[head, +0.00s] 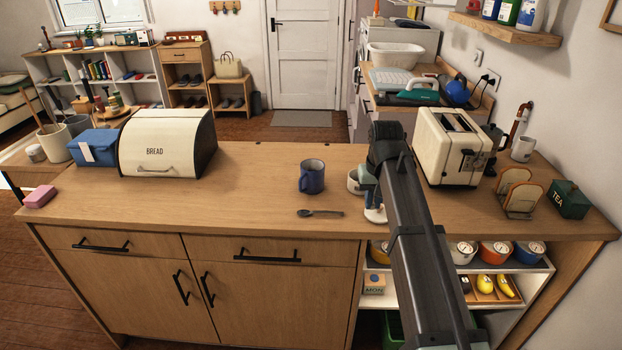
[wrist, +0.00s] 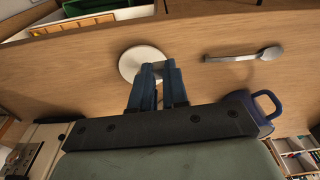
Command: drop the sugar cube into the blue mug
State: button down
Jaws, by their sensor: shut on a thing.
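The blue mug (head: 312,177) stands upright on the wooden counter, left of my gripper (head: 372,205). Part of the mug and its handle also show at the right of the wrist view (wrist: 266,101). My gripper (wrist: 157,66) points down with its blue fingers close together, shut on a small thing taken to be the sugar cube. The cube is hard to tell apart from the white round dish (wrist: 134,62) behind the fingertips. In the head view, the dish (head: 376,216) lies at the counter's front edge, below the gripper.
A spoon (head: 320,213) lies in front of the mug. A toaster (head: 450,148) stands at the right and a bread box (head: 165,145) at the left.

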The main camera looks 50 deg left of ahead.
jog(key=a+r, duration=0.5)
jog(key=a, duration=0.6)
jog(key=a+r, duration=0.4)
jog(key=a, duration=0.6)
notch_tip(320, 180, down, 6)
jog(key=shift+s+a+m, duration=0.15)
jog(key=shift+a+m, duration=0.05)
jog(key=shift+m, duration=0.2)
jog(key=c, duration=1.1)
grip_release()
jog(key=shift+o, duration=0.2)
notch_tip(320, 180, up, 14)
jog(key=s+d, duration=0.1)
